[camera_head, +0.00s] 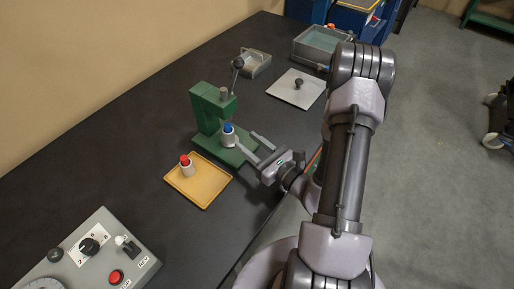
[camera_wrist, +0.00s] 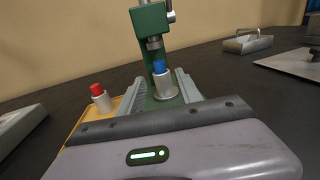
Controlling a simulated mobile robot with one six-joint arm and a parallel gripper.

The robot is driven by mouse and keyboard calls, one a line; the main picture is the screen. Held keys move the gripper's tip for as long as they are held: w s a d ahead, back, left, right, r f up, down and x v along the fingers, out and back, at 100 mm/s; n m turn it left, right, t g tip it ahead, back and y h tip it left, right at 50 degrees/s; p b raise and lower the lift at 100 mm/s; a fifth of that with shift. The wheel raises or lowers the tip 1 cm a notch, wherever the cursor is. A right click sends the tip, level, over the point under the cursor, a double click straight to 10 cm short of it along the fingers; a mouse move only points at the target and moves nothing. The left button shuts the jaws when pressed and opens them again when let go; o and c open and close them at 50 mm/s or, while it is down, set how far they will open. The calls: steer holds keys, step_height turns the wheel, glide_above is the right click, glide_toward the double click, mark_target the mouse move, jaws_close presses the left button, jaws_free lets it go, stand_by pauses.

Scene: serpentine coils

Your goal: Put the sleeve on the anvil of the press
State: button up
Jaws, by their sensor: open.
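A grey sleeve with a blue top (camera_head: 228,138) stands upright on the base of the green press (camera_head: 207,112), under the ram. The wrist view shows this sleeve (camera_wrist: 166,86) beneath the ram, framed between my fingers. My gripper (camera_head: 251,143) is open, with its fingers pointing at the sleeve from the front right. In the wrist view, gaps show between the fingers and the sleeve. The anvil beneath the sleeve is mostly hidden. A similar piece with a red top (camera_head: 186,165) stands on the yellow tray (camera_head: 207,187).
A control box (camera_head: 85,255) with a knob and red button lies at the front left. A grey plate with a black knob (camera_head: 297,89), a small grey box (camera_head: 256,65) and a teal-lined bin (camera_head: 318,46) lie farther back. Dark table is clear left of the press.

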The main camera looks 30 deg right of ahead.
steer(key=v, duration=0.3)
steer(key=shift+s+r, duration=0.1)
steer(key=shift+s, duration=0.25)
steer(key=s+a+r+n+g+y, duration=0.1)
steer(key=a+r+n+g+y, duration=0.35)
steer(key=a+n, duration=0.2)
steer(key=s+a+r+n+g+y, duration=0.1)
steer(key=a+r+n+g+y, duration=0.2)
steer(key=a+r+n+y, duration=0.4)
steer(key=s+a+n+g+h, duration=0.3)
steer(key=s+a+n+g, duration=0.4)
steer(key=s+a+g, duration=0.2)
steer(key=s+d+n+h, duration=0.2)
steer(key=s+n+h, duration=0.3)
steer(key=n+h, duration=0.1)
steer(key=w+d+r+n+t+h, duration=0.2)
steer(key=d+r+t+h, duration=0.2)
steer(key=r, duration=0.2)
steer(key=shift+w+r+n+t, duration=0.2)
steer(key=shift+r+n+t, duration=0.05)
steer(key=shift+n+t, duration=0.1)
